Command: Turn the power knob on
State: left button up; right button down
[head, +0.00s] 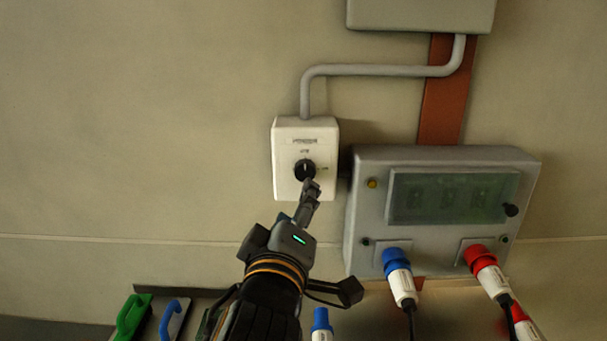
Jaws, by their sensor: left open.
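The power knob (304,169) is a round black knob on a white wall box (287,150) with a small label above it and small marks around it. My left gripper (310,188) reaches up from below, with its fingertips at the lower edge of the knob. The gripper is open; I cannot tell whether the fingers touch the knob or straddle it. The fingers hide the bottom of the knob and part of the box. My right gripper is not in the view.
A grey panel (365,215) with a dark window (452,197) juts out just right of the box. A blue plug (398,262) and a red plug (481,260) stick out below. A grey conduit (380,70) runs above. Green-handled (131,316) and blue-handled tools sit low left. The left wall is bare.

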aim_at(305, 174)
pick_arm(q)
jog(key=w+p, duration=0.1)
jog(key=w, duration=0.2)
jog(key=w+p, duration=0.1)
jog(key=w, duration=0.2)
jog(key=w+d+p, duration=0.1)
jog(key=w, duration=0.2)
jog(key=shift+w+r, duration=0.1)
jog(key=shift+w, duration=0.65)
jog(key=shift+d, duration=0.1)
jog(key=c, duration=1.2)
jog(key=shift+o, duration=0.2)
